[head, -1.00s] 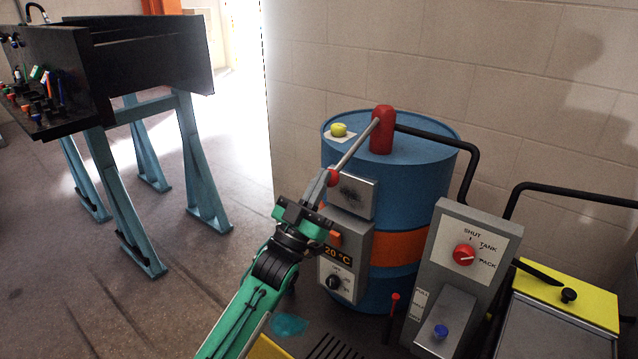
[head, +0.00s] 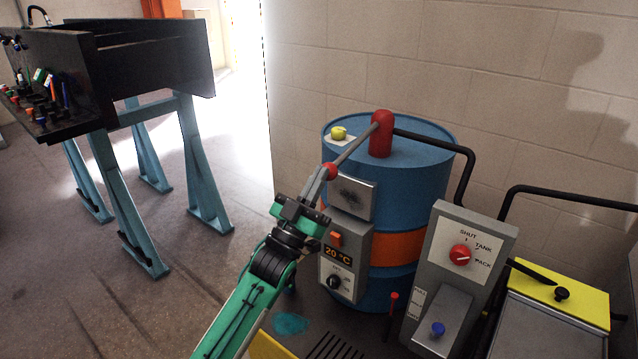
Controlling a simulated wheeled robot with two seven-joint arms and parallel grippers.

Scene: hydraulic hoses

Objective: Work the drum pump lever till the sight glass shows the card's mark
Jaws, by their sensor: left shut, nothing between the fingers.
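The blue drum (head: 428,190) with an orange band stands against the wall. A red pump body (head: 381,134) rises from its top. The grey pump lever (head: 354,146) slopes down to the left from it and ends in a red knob (head: 330,171). My left gripper (head: 316,193) is shut just below the knob, with nothing held; I cannot tell whether it touches the knob. My right gripper is not in view. I cannot make out a sight glass or a mark on a card.
A panel (head: 478,232) has a red selector marked SHUT, TANK and PACK. A grey box (head: 357,250) reads 20 °C. A yellow-topped unit (head: 575,305) stands at the right. A dark bench (head: 155,62) stands at the left, with open floor between.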

